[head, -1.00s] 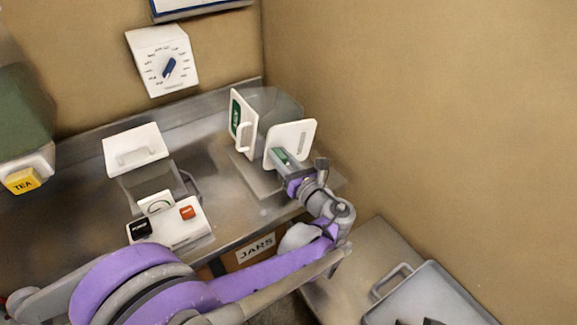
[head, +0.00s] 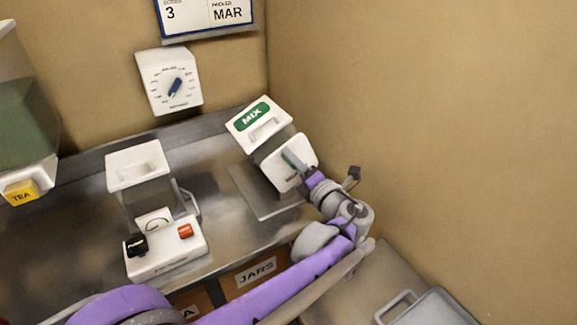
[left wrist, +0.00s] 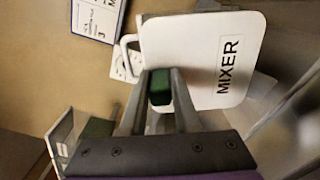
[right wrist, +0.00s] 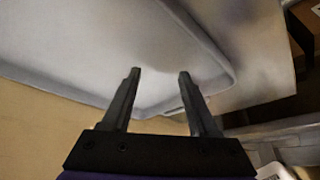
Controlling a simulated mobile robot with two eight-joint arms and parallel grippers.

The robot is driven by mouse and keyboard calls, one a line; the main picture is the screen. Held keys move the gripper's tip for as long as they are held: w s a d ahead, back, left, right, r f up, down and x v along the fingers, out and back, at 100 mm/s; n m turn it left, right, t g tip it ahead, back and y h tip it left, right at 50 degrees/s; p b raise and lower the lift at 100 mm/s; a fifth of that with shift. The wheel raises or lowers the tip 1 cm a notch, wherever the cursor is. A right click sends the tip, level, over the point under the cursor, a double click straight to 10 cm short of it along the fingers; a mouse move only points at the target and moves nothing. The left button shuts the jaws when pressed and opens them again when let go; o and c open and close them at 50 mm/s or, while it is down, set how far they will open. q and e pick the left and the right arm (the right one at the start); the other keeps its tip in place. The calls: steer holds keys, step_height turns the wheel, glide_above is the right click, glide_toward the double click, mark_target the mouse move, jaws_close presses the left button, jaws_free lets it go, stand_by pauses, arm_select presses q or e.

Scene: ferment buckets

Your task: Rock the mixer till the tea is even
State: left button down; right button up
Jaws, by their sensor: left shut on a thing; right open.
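The mixer is a white-ended box with a lid (head: 258,123) marked MIX in green and a front plate (head: 297,170); it sits tilted above a metal base plate (head: 268,205). In the left wrist view the plate (left wrist: 203,50) reads MIXER. My left gripper (head: 291,160) is shut on the mixer's green grip (left wrist: 160,88), which shows between its fingers in the left wrist view. The tea inside cannot be seen. My right gripper (right wrist: 158,75) is open and empty, with a large pale rimmed panel (right wrist: 110,40) beyond it; it does not show in the head view.
A white-lidded jug (head: 137,165) stands on a scale (head: 166,248) left of the mixer. A TEA dispenser (head: 22,190) is at far left. A dial timer (head: 170,82) and a calendar (head: 205,15) hang on the wall. A JARS box (head: 255,272) and a grey handled tray (head: 430,308) are lower down.

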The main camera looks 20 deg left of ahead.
arm_select(q)
steer(key=m, duration=0.1)
steer(key=w+d+m, duration=0.1)
steer(key=m, duration=0.1)
steer(key=m+b, duration=0.1)
steer(key=shift+w+d+r+m, duration=0.2)
steer(key=shift+w+m, duration=0.1)
steer(key=shift+w, duration=0.1)
arm_select(e)
steer(key=shift+s+f, duration=0.15)
steer(key=shift+f, duration=0.6)
arm_select(q)
steer(key=c, duration=0.6)
jaws_free()
steer(key=shift+c, duration=0.2)
steer(key=b+v, duration=0.1)
steer(key=v, duration=1)
arm_select(e)
steer(key=shift+s+f, duration=0.1)
steer(key=shift+f, duration=0.35)
arm_select(q)
steer(key=shift+a, duration=0.1)
